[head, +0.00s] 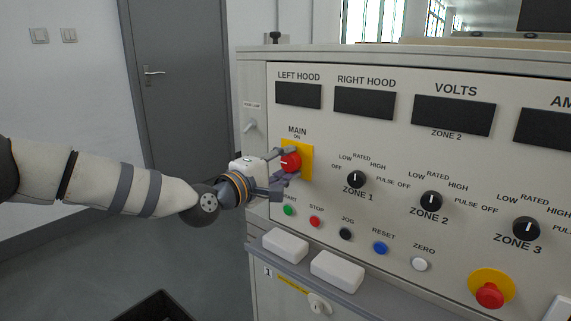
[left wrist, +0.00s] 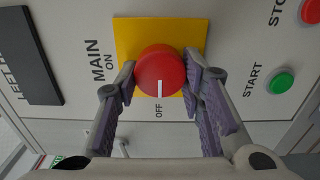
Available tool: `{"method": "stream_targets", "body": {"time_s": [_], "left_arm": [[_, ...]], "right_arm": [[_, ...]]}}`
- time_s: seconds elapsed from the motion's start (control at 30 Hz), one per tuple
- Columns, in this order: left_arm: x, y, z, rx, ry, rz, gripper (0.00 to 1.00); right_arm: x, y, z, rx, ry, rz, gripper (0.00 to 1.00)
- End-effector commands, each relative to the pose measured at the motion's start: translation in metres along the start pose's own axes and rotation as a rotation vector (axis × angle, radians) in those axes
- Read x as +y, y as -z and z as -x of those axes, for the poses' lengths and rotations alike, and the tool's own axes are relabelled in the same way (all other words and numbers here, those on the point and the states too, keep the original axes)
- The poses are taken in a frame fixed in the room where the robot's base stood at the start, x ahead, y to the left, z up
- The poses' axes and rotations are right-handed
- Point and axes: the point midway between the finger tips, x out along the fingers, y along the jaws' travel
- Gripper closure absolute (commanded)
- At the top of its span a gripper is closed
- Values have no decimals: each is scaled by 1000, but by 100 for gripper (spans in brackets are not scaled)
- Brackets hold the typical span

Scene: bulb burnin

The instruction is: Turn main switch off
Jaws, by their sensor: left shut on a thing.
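The main switch is a red round knob (head: 291,161) on a yellow plate, under the words MAIN and ON on the panel. My left gripper (head: 283,163) reaches it from the left and is shut on the knob. In the left wrist view the knob (left wrist: 161,70) sits between the two fingertips (left wrist: 162,82), one on each side. Its white mark points at the OFF label (left wrist: 158,112). In that view ON lies to the left of the knob. My right gripper is not in view.
Below the switch are a green START button (head: 289,210), a red STOP button (head: 315,221) and other buttons. A ledge (head: 350,289) with two white blocks juts out beneath. Zone knobs (head: 356,179) lie to the right. A small lever (head: 250,127) is on the panel's left side.

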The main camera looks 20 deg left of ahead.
Motion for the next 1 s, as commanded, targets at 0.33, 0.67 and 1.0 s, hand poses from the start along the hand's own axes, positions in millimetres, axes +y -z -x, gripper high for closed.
{"method": "stream_targets", "body": {"time_s": [0.33,0.67,1.0], "left_arm": [[0,0,0,-1,1,0,44],[1,1,57,1,0,5,44],[0,0,118,-1,-1,2,44]], "right_arm": [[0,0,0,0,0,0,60],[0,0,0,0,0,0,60],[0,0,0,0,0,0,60]]}}
